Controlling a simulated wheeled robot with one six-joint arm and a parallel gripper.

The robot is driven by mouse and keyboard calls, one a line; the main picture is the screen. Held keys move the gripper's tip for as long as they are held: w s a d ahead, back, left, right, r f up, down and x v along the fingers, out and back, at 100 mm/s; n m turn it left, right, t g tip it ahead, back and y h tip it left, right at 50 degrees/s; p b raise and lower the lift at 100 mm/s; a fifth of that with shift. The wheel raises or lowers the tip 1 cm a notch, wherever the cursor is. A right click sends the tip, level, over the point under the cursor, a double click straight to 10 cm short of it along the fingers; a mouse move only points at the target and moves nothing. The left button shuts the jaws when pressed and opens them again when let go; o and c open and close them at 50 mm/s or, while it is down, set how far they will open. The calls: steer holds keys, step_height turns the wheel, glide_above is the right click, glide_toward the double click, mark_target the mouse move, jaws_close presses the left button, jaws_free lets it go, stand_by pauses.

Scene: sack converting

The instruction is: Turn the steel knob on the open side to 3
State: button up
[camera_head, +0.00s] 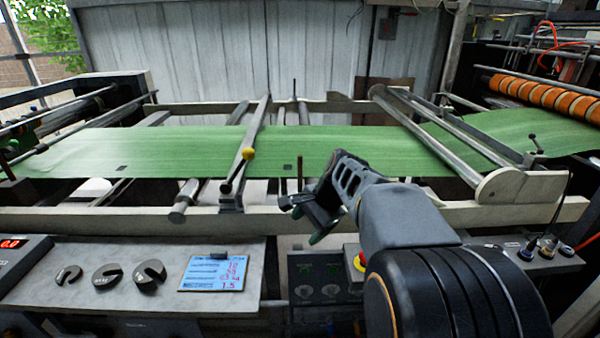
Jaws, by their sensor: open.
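My gripper (304,216) is in the middle of the view, its jaws open and empty, pointing left and down near the front rail of the frame. Below it, a dark control panel (318,268) carries small round dials or knobs (304,291); their markings are too small to read. A grey box (505,262) at the right carries several small dark knobs or connectors (527,249). I cannot tell for certain which of these is the steel knob, nor its setting. My arm hides part of the panel area between them.
A green web (200,148) runs across the rollers. The grey bench (130,255) holds slotted dark weights (107,273) and a blue note card (213,272). A red-and-yellow button (360,261) sits beside my arm.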

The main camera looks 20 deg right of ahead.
steer(key=w+d+r+m+t+y+p, duration=0.35)
steer(key=w+d+r+m, duration=0.25)
steer(key=d+r+m, duration=0.45)
steer(key=shift+g+h, duration=0.25)
steer(key=shift+h, duration=0.1)
steer(key=x, duration=0.4)
steer(key=b+x, duration=0.1)
steer(key=x, duration=0.4)
steer(key=d+x, duration=0.1)
steer(key=x, duration=0.3)
steer(key=shift+w+f, duration=0.2)
steer(key=shift+f, duration=0.25)
steer(key=c, duration=0.9)
steer(key=shift+a+r, duration=0.1)
